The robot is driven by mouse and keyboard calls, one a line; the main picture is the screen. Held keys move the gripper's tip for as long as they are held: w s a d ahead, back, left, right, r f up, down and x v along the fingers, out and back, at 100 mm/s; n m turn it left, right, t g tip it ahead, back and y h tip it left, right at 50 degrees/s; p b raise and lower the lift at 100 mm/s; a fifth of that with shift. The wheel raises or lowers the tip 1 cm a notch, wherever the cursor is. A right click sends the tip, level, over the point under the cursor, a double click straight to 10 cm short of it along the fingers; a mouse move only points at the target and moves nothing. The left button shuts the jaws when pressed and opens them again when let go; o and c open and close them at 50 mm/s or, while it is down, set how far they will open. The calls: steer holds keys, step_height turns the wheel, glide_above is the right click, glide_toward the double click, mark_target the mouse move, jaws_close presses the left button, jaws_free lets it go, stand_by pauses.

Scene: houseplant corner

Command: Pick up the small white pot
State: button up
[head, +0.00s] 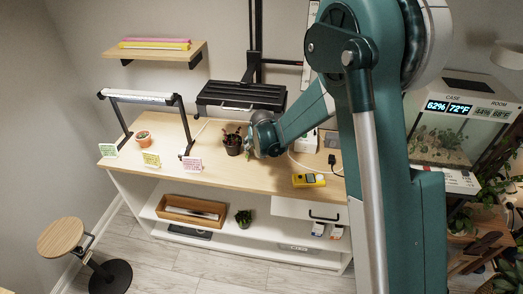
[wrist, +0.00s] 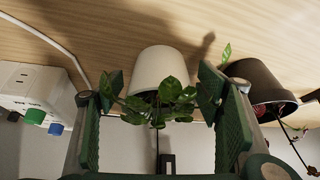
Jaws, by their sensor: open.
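The small white pot (wrist: 158,66) with a leafy green plant (wrist: 165,100) shows in the wrist view, which looks upside down, with the table along the top. The pot appears between my gripper's (wrist: 160,84) two spread green fingers, with a gap visible on each side. The leaves overlap the pot's rim and come near both fingers; whether they touch, I cannot tell. In the head view my gripper (head: 262,140) is low over the wooden table (head: 270,178), and I cannot make out the white pot there.
A dark pot (wrist: 262,82) with a reddish plant is close beside one finger; in the head view this dark pot (head: 232,149) is left of my gripper. A white box with knobs (wrist: 35,88) and a cable (wrist: 45,38) are on the other side. A yellow meter (head: 308,180) lies near the front edge.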

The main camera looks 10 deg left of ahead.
steer(key=shift+c, duration=0.5)
steer(key=c, duration=1.1)
steer(key=shift+o, duration=0.2)
steer(key=shift+r, duration=0.8)
steer(key=s+d+b, duration=0.1)
steer(key=s+d, duration=0.2)
steer(key=s, duration=1.2)
steer(key=s+d+b, duration=0.1)
steer(key=s+d, duration=0.2)
steer(key=s, duration=1.3)
steer(key=shift+s+d, duration=0.15)
steer(key=shift+s, duration=0.05)
